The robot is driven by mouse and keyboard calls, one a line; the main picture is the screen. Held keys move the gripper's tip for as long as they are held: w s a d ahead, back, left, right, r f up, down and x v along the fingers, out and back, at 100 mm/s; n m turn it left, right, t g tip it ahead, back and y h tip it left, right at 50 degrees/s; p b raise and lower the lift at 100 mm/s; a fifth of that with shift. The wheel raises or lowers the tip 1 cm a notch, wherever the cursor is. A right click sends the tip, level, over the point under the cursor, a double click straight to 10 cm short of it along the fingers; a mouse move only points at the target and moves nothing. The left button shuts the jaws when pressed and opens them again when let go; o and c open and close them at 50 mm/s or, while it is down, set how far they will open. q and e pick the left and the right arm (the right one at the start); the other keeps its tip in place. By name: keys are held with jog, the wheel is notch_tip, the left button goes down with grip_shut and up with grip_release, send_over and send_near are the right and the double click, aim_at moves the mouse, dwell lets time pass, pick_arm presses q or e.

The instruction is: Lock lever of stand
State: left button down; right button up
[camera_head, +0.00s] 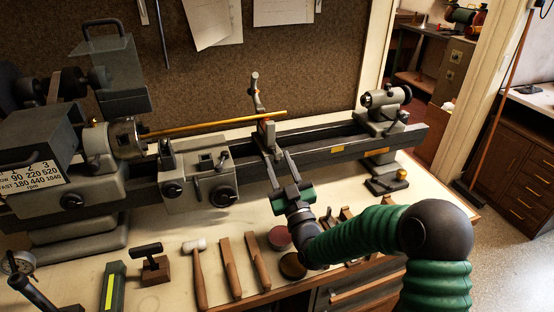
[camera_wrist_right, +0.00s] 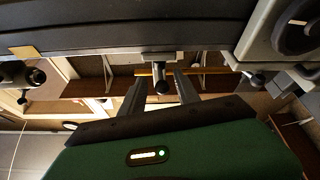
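The stand (camera_head: 264,132) is a grey rest with orange-red parts on the lathe bed, with an upright arm (camera_head: 254,92) beside the long brass-coloured rod. My right gripper (camera_head: 279,160) reaches up to the front of the bed just below the stand. Its two fingers are apart. In the right wrist view a short dark lever with a round knob (camera_wrist_right: 162,87) hangs under the bed, between the open fingers (camera_wrist_right: 160,77). Gaps show on both sides of the knob, so nothing is gripped. In the head view the lever is hidden or too small to tell. My left gripper is not in view.
The lathe bed (camera_head: 330,150) runs across the bench, with a carriage (camera_head: 205,180) left of the stand and a tailstock (camera_head: 383,108) at right. A mallet (camera_head: 198,270), wooden-handled tools and round tins (camera_head: 279,238) lie in front, near my right arm.

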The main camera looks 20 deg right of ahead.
jog(key=shift+x, duration=0.95)
jog(key=shift+a, duration=0.1)
grip_shut()
